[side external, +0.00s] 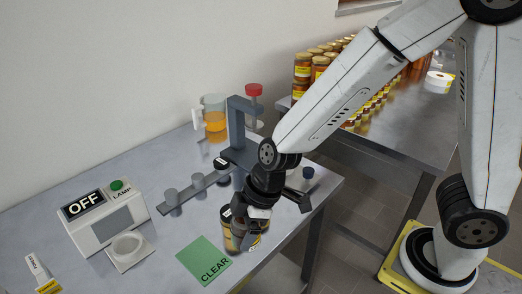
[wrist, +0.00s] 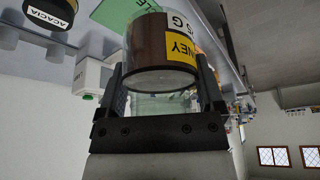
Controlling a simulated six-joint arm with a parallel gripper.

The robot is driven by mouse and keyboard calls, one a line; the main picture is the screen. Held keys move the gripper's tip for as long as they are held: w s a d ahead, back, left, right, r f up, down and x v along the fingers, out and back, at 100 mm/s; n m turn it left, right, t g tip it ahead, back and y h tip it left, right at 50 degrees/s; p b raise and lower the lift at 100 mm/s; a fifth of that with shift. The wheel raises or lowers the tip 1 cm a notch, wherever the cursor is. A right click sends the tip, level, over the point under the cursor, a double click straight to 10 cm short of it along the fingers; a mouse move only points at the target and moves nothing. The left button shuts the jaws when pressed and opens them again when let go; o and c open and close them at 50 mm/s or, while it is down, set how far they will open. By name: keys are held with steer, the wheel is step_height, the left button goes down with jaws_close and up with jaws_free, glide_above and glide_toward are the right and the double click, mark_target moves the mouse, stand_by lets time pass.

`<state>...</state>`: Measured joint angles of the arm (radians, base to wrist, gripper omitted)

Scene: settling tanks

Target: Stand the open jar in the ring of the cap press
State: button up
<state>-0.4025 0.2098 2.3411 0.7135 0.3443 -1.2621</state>
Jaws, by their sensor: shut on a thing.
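My gripper (wrist: 160,92) is shut on a glass jar (wrist: 150,45) with dark brown contents and a yellow honey label. The wrist view shows one round end of the jar between the fingers. In the side external view my gripper (side external: 247,222) is low at the front of the bench, right of the green mat, and partly hides the jar. A grey post (side external: 237,130) with a red knob (side external: 254,90) stands behind my gripper and looks like the cap press. Its ring is hidden or too small to make out. The jar is apart from the post.
A green CLEAR mat (side external: 205,262) lies left of my gripper. A box (side external: 103,215) reading OFF has a white ring plate (side external: 130,252) in front. A grey rail (side external: 190,195) crosses the bench. A black-lidded ACACIA jar (wrist: 48,14) is nearby.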

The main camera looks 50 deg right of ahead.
steer(key=shift+w+d, duration=0.1)
stand_by(0.3)
steer(key=shift+w+d+r, duration=0.1)
steer(key=shift+w+d, duration=0.2)
steer(key=shift+d, duration=0.2)
steer(key=w+d+r+m+t+h, duration=0.1)
steer(key=d+m, duration=0.3)
steer(key=d, duration=1.1)
steer(key=w+d+r+m+t+h, duration=0.1)
steer(key=d+m, duration=0.4)
steer(key=d, duration=1)
steer(key=shift+w+h, duration=0.5)
steer(key=shift+w, duration=0.3)
steer(key=shift+w, duration=0.1)
steer(key=w+d+f, duration=0.1)
steer(key=w+f, duration=0.1)
steer(key=w, duration=0.2)
steer(key=w+d+f, duration=0.1)
steer(key=w+f, duration=0.2)
steer(key=w, duration=0.1)
steer(key=w+d+f, duration=0.1)
steer(key=w+f, duration=0.2)
steer(key=w, duration=0.1)
steer(key=shift+d+f, duration=0.15)
steer(key=shift+w+d+f, duration=0.1)
steer(key=shift+w+f, duration=0.3)
steer(key=shift+f, duration=0.05)
